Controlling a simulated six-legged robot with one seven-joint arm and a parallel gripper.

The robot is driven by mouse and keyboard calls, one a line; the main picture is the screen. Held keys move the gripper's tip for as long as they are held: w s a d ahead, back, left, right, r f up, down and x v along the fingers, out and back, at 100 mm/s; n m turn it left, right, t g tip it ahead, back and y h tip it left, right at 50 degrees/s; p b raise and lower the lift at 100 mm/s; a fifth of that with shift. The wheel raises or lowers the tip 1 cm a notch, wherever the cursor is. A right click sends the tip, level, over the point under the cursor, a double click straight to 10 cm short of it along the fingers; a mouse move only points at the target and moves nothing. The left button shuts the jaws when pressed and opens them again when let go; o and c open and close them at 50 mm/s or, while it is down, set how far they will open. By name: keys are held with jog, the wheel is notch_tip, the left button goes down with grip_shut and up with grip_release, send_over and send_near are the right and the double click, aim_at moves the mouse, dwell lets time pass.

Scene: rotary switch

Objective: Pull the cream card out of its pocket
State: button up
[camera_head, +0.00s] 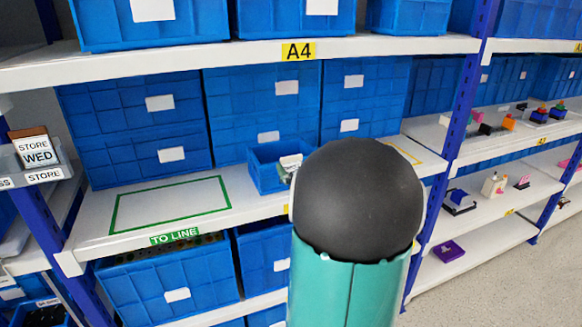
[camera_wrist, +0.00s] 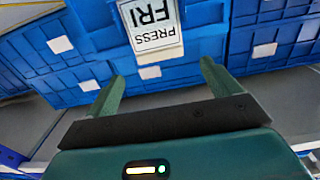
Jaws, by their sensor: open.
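In the wrist view a pale card (camera_wrist: 150,22) with a white label reading "PRESS FRI" stands upside down at the top centre. A pale grey edge (camera_wrist: 159,53) lies just below the label; I cannot tell whether it is card or pocket. My gripper (camera_wrist: 160,73) is open, its two green fingers spread apart with nothing between them. The card is beyond the fingertips, roughly in line with the gap. In the head view my arm hides the gripper. There a card labelled "STORE WED" (camera_head: 37,151), brown at its top, stands in a grey holder (camera_head: 58,157) at the left.
A small open blue bin (camera_head: 265,168) with a white-labelled item stands on the middle shelf (camera_head: 90,243), beside an empty green-outlined area (camera_head: 170,204). Blue crates (camera_head: 135,120) fill the shelf's back. A blue post (camera_head: 458,140) stands right of my arm. Small objects sit on the right-hand shelves.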

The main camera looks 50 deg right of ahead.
jog(key=x, duration=0.4)
jog(key=shift+w, duration=0.1)
jog(key=shift+a, duration=0.1)
jog(key=c, duration=1.1)
jog(key=shift+o, duration=0.2)
jog(key=shift+r, duration=0.1)
